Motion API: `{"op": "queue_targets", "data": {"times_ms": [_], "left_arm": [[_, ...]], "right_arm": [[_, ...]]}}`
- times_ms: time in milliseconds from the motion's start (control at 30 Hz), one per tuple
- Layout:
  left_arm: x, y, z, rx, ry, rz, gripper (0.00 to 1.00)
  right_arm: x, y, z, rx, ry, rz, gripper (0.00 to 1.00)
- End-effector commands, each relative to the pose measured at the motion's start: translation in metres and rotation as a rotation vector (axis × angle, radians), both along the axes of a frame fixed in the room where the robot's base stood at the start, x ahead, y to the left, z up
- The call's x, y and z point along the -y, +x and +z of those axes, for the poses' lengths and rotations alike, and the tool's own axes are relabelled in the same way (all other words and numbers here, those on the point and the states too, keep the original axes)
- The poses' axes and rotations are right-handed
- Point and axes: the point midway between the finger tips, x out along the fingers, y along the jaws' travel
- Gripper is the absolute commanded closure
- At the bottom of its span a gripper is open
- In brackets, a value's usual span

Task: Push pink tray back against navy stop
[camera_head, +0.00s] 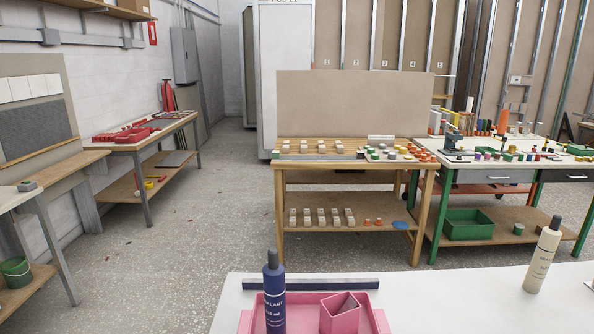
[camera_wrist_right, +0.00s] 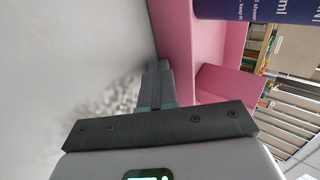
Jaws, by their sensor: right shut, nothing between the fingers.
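The pink tray (camera_head: 375,314) lies on the white tabletop at the bottom of the head view, cut off by the frame. A navy bottle (camera_head: 274,300) stands upright in it, left of an open pink box (camera_head: 340,316). The navy stop (camera_head: 312,284) is a low bar just behind the tray; I cannot tell whether they touch. My right gripper (camera_wrist_right: 156,70) is shut and empty in the right wrist view, its fingertips close beside the pink tray (camera_wrist_right: 178,35); contact is unclear. The navy bottle (camera_wrist_right: 255,9) shows there too. My left gripper is not in view.
A cream bottle (camera_head: 543,255) stands on the white tabletop (camera_head: 440,300) at right. The tabletop between it and the tray is clear. Beyond are a wooden bench (camera_head: 350,170) with small blocks, a green-legged bench (camera_head: 480,176), and a side table (camera_head: 150,141) with red parts.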

Motion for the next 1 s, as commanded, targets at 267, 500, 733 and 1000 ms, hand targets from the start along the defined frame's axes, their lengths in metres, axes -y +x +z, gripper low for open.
{"op": "queue_targets", "data": {"times_ms": [267, 500, 733, 1000], "left_arm": [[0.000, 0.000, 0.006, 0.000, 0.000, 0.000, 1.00], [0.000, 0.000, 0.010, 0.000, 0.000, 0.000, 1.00], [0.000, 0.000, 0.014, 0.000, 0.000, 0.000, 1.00], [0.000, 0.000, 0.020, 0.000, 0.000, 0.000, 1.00]], "right_arm": [[0.000, 0.012, 0.001, 0.000, 0.000, -0.001, 1.00], [0.000, 0.021, 0.001, 0.000, 0.000, 0.000, 1.00], [0.000, 0.030, 0.001, 0.000, 0.000, -0.001, 1.00], [0.000, 0.041, 0.001, 0.001, 0.000, -0.001, 1.00]]}}
